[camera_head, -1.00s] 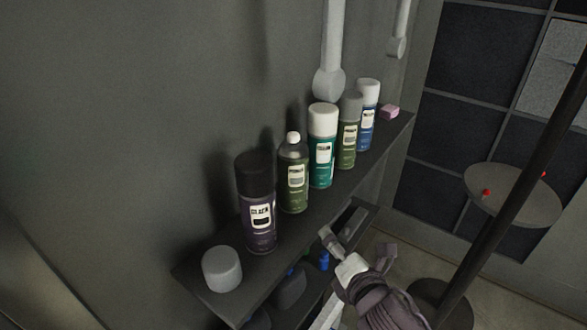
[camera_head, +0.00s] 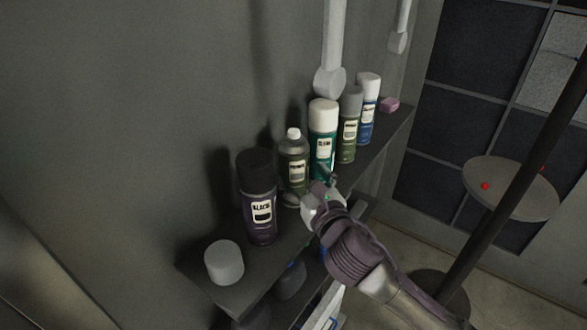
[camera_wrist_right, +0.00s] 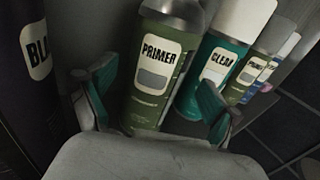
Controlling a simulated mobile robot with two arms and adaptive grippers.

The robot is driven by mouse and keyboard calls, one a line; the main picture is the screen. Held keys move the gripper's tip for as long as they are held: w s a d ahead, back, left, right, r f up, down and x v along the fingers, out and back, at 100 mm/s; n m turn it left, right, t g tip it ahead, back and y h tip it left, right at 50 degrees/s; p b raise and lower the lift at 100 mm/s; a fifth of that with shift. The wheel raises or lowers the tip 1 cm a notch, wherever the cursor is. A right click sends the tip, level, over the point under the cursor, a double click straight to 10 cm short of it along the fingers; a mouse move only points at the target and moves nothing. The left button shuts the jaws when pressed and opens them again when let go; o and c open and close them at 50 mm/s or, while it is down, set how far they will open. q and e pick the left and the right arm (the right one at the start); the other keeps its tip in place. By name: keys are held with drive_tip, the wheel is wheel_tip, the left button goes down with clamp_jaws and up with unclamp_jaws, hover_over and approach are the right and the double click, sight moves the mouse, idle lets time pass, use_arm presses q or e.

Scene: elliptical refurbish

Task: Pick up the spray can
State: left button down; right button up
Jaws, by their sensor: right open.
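Several spray cans stand upright in a row on the dark shelf. From the near end they are a black-capped can labelled BLACK (camera_head: 262,205), a green can labelled PRIMER (camera_head: 293,165), a teal can with a white cap labelled CLEAR (camera_head: 322,135), a green can with a grey cap (camera_head: 349,125) and a blue can with a white cap (camera_head: 368,105). My right gripper (camera_head: 308,190) is at the shelf's front by the PRIMER can. In the right wrist view its open fingers (camera_wrist_right: 155,95) lie either side of the PRIMER can (camera_wrist_right: 155,75). Contact cannot be told. My left gripper is not in view.
The shelf (camera_head: 215,288) also holds a loose grey cap (camera_head: 224,263) at its near end and a pink block (camera_head: 389,104) at its far end. A lower shelf holds partly hidden items. A dark pole and a round stand (camera_head: 510,190) are at the right.

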drive_tip(key=shift+w+a+r, duration=0.15)
drive_tip(key=shift+w+a, duration=0.05)
drive_tip(key=shift+w, duration=0.3)
drive_tip(key=p+x, duration=0.1)
drive_tip(key=x, duration=0.2)
drive_tip(key=shift+w+a, duration=0.25)
drive_tip(key=shift+a, duration=0.05)
drive_tip(key=shift+w+a+p, duration=0.2)
drive_tip(key=shift+w+p, duration=0.1)
drive_tip(key=shift+w, duration=0.05)
drive_tip(key=shift+d, duration=0.1)
drive_tip(key=shift+c, duration=0.3)
drive_tip(key=shift+c, duration=1.3)
drive_tip(key=c, duration=0.8)
drive_tip(key=shift+c, duration=0.7)
